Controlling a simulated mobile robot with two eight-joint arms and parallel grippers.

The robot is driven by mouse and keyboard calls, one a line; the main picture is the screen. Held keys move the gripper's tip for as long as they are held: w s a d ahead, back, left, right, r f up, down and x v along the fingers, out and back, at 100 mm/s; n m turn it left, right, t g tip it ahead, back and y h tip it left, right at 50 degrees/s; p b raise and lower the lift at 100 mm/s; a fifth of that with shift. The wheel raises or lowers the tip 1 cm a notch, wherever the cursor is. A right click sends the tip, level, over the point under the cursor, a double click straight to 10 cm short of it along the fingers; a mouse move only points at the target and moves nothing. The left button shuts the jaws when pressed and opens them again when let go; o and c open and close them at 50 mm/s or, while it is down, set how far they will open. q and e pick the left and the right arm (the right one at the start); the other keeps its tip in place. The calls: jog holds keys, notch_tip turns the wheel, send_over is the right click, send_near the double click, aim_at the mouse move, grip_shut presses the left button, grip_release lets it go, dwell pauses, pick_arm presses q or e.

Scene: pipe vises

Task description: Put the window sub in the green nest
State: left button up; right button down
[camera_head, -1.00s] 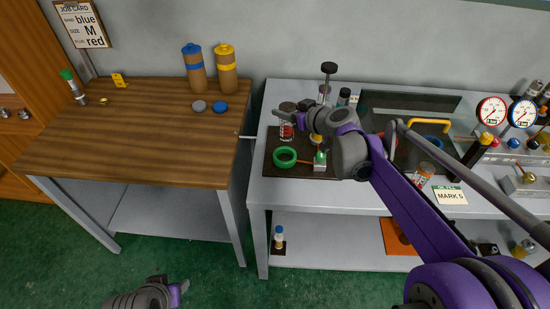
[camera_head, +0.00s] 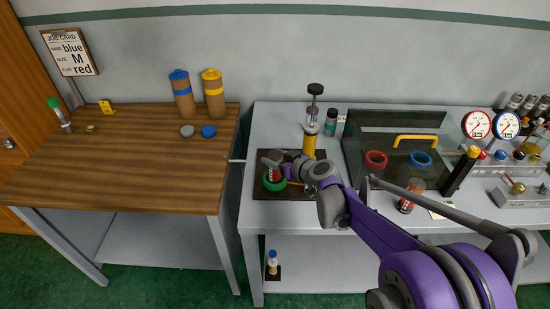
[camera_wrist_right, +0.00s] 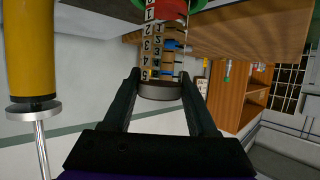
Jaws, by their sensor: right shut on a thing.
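The window sub (camera_head: 273,167) is an upright cylinder with a dark cap, a numbered scale and a red lower band. It also shows in the right wrist view (camera_wrist_right: 160,45). My right gripper (camera_head: 283,163) is shut on it near its cap, one finger on each side. The green nest (camera_head: 274,185) is a green ring on a dark mat. The sub's red end is at the ring, whose green edge shows in the wrist view (camera_wrist_right: 194,5). I cannot tell whether the sub is fully seated. My left gripper is out of view.
A yellow-bodied plunger (camera_head: 310,138) stands just behind my right gripper. The wooden table (camera_head: 110,155) is mostly clear.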

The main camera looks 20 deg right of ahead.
jog(key=shift+c, duration=1)
grip_release()
jog(key=shift+f, duration=0.1)
jog(key=shift+r, duration=0.25)
jog(key=v, duration=1.2)
jog(key=s+a+f+m+g, duration=0.1)
jog(key=s+a+f+g, duration=0.4)
jog(key=s, duration=0.6)
jog(key=s+f+m+g+h, duration=0.1)
jog(key=s+f+h, duration=0.1)
jog(key=s, duration=0.5)
jog(key=s+d+f+m+g+h, duration=0.1)
jog(key=s+f+m+h, duration=0.1)
jog(key=s, duration=0.6)
notch_tip(320, 180, down, 3)
jog(key=shift+r+m+h, duration=0.1)
jog(key=shift+m+h, duration=0.2)
jog(key=shift+h, duration=0.4)
